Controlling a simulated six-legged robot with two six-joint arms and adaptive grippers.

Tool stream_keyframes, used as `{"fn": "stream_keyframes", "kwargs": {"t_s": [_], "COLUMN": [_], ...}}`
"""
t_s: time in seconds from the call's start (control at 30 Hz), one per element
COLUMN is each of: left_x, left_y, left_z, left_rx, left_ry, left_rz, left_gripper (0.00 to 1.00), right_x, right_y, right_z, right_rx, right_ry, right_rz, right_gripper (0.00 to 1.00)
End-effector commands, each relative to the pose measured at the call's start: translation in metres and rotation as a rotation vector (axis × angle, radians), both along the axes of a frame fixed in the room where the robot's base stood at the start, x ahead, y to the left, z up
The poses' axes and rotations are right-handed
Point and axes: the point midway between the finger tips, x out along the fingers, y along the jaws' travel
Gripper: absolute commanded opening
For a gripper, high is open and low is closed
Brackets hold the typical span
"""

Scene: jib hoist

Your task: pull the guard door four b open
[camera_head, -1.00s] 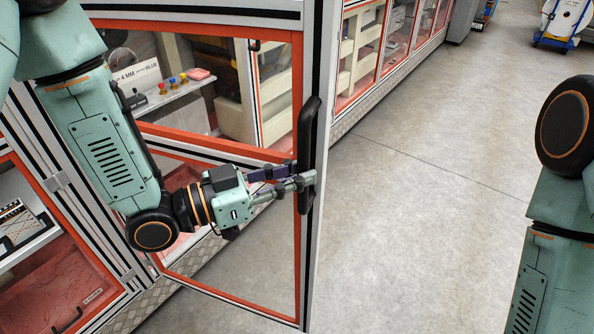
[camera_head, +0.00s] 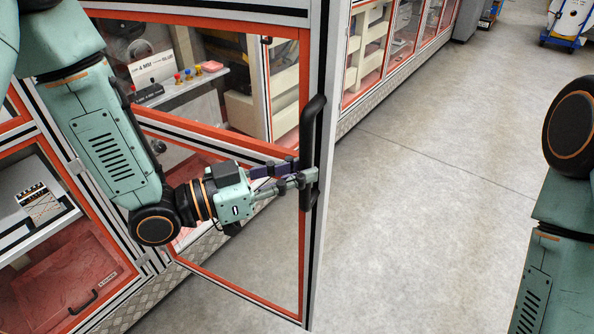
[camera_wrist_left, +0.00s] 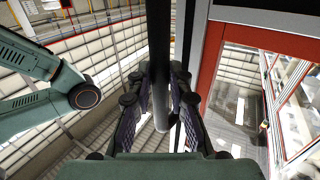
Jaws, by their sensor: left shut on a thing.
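The guard door (camera_head: 302,250) has a red inner frame, a grey outer edge and clear panels. It stands swung out from the cabinet, over the floor. Its black bar handle (camera_head: 312,120) runs upright along the free edge. My left gripper (camera_head: 308,178) is shut on the lower part of this handle. In the left wrist view the handle (camera_wrist_left: 158,50) passes between the two fingers of the left gripper (camera_wrist_left: 160,105), with the door's red frame (camera_wrist_left: 212,55) to the right. Of my right arm only links show at the right edge; its gripper is out of view.
Behind the door, a shelf (camera_head: 190,90) holds small coloured knobs and a sign. A lower red panel with a black handle (camera_head: 83,302) is at bottom left. More red-framed cabinets (camera_head: 375,40) line the back. The grey floor (camera_head: 430,210) right of the door is clear.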

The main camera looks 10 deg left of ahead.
Motion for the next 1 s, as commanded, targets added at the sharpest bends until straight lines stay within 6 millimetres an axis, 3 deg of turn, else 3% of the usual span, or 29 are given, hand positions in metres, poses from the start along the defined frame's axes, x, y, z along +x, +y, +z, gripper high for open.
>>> {"fn": "stream_keyframes", "kwargs": {"t_s": [0.43,0.47,0.7,1.0], "left_x": [0.0031,0.0029,0.0006,-0.0014], "left_y": [0.0015,0.0015,0.0011,0.0011], "left_z": [0.0027,0.0027,0.0017,0.0009], "left_rx": [-0.005,-0.005,-0.004,-0.002], "left_ry": [-0.008,-0.008,-0.005,-0.002], "left_rz": [0.009,0.009,0.006,0.003], "left_gripper": [0.00,0.19,0.40,0.42], "right_x": [-0.0001,-0.0001,-0.0001,-0.0002], "right_y": [0.0000,0.0000,0.0000,0.0000], "right_z": [0.0001,0.0001,0.0001,0.0001], "right_rx": [0.000,0.000,0.000,0.000], "right_ry": [0.000,0.000,0.000,0.000], "right_rz": [0.000,0.000,0.000,0.000], "right_gripper": [0.40,0.40,0.40,0.40]}}
